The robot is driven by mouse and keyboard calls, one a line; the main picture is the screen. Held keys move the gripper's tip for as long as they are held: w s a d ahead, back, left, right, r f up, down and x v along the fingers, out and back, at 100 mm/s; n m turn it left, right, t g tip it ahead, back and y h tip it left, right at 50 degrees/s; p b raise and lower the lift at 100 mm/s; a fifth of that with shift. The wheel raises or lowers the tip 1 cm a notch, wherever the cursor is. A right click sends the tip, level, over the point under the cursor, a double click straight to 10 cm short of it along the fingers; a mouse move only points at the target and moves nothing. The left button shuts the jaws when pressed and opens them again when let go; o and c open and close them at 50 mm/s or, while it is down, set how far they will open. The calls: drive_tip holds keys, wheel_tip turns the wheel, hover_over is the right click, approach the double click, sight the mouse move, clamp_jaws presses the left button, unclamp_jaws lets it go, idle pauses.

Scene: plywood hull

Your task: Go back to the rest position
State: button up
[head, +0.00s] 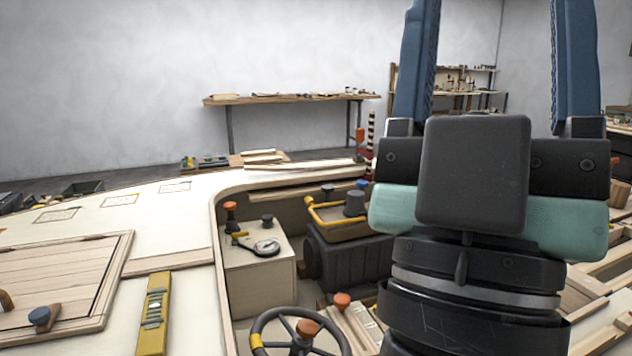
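My gripper (492,60) stands upright, large and close, at the right of the head view. Its two blue fingers point up and are wide apart, with only wall and far shelving visible between them. The fingertips run out of the top of the picture. Nothing shows between the fingers. The black and teal wrist hides part of the hull behind it.
The plywood hull (120,215) fills the lower view. Its cockpit holds a steering wheel (298,335), a box with a gauge (262,247) and a dark motor-like block (345,260). A yellow level (154,312) lies on deck. A workbench (290,98) stands behind.

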drive_tip(key=w+a+r+n+y+p, duration=0.1)
drive_tip(key=a+r+y+p, duration=0.1)
drive_tip(key=a+y, duration=0.8)
wheel_tip(320, 180, up, 23)
drive_tip(key=d+p, duration=0.1)
drive_tip(key=p, duration=2.3)
drive_tip(key=shift+w+d+g, duration=0.2)
drive_tip(key=shift+w+g, duration=0.1)
